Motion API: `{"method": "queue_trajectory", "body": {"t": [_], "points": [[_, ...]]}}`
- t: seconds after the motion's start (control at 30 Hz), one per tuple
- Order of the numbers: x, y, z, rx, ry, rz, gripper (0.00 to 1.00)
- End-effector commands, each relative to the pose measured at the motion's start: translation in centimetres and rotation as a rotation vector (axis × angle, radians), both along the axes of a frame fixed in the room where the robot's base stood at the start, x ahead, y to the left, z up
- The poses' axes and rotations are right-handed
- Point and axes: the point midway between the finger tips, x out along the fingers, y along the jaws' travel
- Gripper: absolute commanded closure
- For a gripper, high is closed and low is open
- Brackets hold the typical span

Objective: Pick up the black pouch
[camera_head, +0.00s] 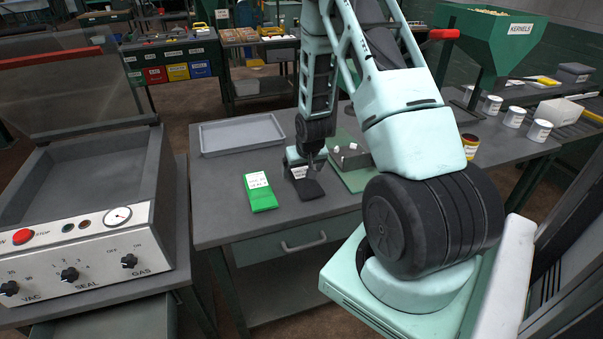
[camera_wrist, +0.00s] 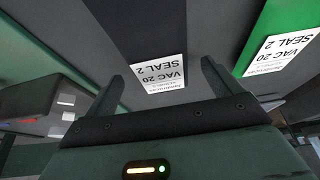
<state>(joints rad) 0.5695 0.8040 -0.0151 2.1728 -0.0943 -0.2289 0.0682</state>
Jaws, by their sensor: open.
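The black pouch (camera_head: 309,189) lies on the grey workbench, its white label partly hidden by my gripper in the head view. In the wrist view the black pouch (camera_wrist: 130,28) runs up from between the fingers, and its label reads "VAC 20, SEAL 2". My gripper (camera_head: 311,166) is over the label end of the pouch. In the wrist view my gripper (camera_wrist: 162,72) is open, with one finger on each side of the label. Nothing is held. I cannot tell the exact gap between the fingertips and the pouch.
A green pouch (camera_head: 260,193) lies left of the black one. An empty grey tray (camera_head: 241,134) is behind it. A green board (camera_head: 357,179) with a grey block holding white pieces is close on the right. A sealing machine (camera_head: 95,225) stands at left; several cans are at right.

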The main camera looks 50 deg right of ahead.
Motion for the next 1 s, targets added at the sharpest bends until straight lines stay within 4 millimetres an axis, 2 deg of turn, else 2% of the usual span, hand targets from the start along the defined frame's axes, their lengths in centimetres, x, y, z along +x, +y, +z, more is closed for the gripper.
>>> {"method": "queue_trajectory", "body": {"t": [0.17, 0.4, 0.5, 0.6, 1.0], "points": [[0.35, -0.22, -1.08, 0.001, 0.001, 0.000, 0.09], [0.41, -0.24, -1.18, 0.000, 0.000, 0.000, 0.09], [0.40, -0.23, -1.17, 0.000, 0.000, 0.000, 0.37], [0.40, -0.23, -1.16, 0.000, 0.000, 0.000, 0.60], [0.46, -0.27, -0.61, -0.001, -0.002, 0.000, 0.60]]}}
